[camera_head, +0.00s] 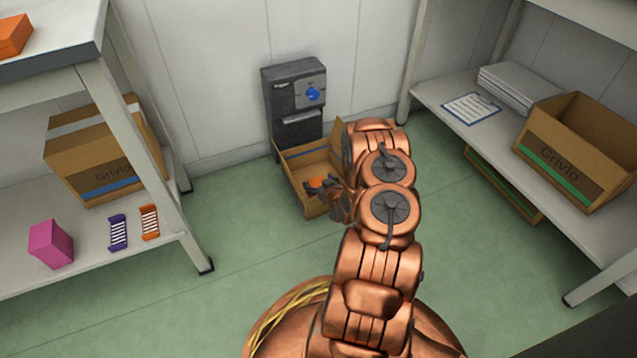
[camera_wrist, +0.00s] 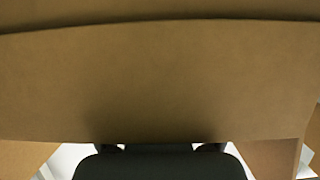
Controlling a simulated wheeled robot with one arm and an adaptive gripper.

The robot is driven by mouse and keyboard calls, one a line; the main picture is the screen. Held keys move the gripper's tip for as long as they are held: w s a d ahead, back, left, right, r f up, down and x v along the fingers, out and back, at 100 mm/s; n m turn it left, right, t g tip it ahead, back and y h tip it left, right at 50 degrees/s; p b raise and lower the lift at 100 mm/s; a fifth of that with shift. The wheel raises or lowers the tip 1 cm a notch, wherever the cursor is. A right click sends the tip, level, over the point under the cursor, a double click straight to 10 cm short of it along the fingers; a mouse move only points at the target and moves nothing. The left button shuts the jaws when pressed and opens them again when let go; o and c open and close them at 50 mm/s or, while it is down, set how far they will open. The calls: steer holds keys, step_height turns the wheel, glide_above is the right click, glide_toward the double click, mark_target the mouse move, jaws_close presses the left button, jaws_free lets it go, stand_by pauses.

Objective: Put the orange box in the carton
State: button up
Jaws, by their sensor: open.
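An open cardboard carton (camera_head: 294,197) stands on the green floor below the wall device, with one flap raised. A small orange box (camera_head: 316,183) shows inside it, beside my gripper (camera_head: 333,194); my gripper and arm partly hide it. My gripper is open and low at the carton's right side; its fingertips are hard to make out. In the wrist view, brown cardboard of the carton (camera_wrist: 160,80) fills most of the picture, with a dark part of my gripper at the bottom edge. Another orange box (camera_head: 14,36) sits on the upper left shelf.
A grey device (camera_head: 296,100) with a blue knob is on the wall behind the carton. The left lower shelf holds a taped carton (camera_head: 100,155), a pink box (camera_head: 51,244), and purple and orange racks. An open carton (camera_head: 570,150) and papers stand on the right shelf.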

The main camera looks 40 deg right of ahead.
steer(key=shift+s+r, duration=0.2)
steer(key=shift+r, duration=0.35)
steer(key=p+v, duration=0.4)
steer(key=v, duration=0.7)
step_height(320, 180, up, 9)
steer(key=w+n+g, duration=0.2)
steer(key=g, duration=0.4)
steer(key=s+a+r+g, duration=0.2)
steer(key=a+r+g, duration=0.1)
steer(key=a+r, duration=0.75)
steer(key=s+a+r+n+g+y, duration=0.1)
steer(key=s+a+r+g+y, duration=0.1)
steer(key=s+a+r, duration=0.7)
steer(key=s+a+r+g+y, duration=0.2)
steer(key=s+a+r+g, duration=0.2)
steer(key=s+a+r, duration=0.4)
steer(key=s+a, duration=0.7)
steer(key=a, duration=0.2)
steer(key=shift+s+r+n+g, duration=0.35)
steer(key=shift+r+n+g, duration=0.05)
steer(key=shift+a, duration=0.1)
